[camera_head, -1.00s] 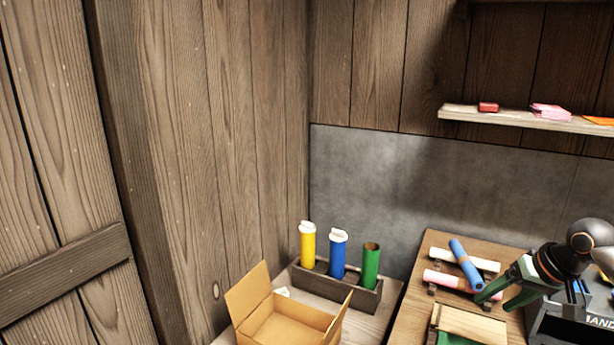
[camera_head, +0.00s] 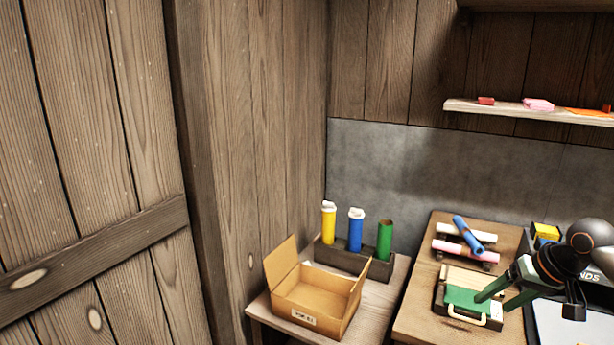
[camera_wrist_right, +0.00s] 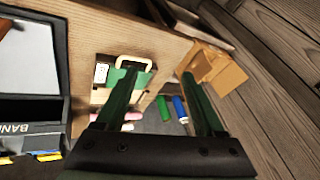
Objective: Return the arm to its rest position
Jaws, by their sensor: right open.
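My right gripper (camera_head: 494,302) comes in from the right in the head view. Its two green fingers are apart with nothing between them. They appear over the green and pale wood case with a handle (camera_head: 463,318) on the bench; whether they touch it cannot be told. My left gripper is not in view.
An open cardboard box (camera_head: 310,308) and a dark rack (camera_head: 345,258) with yellow, blue and green tubes stand left of the bench (camera_head: 412,318). Blue, pink and white rolls (camera_head: 465,252) lie behind the case. A shelf (camera_head: 540,112) hangs above. A wooden door (camera_head: 90,180) is at left.

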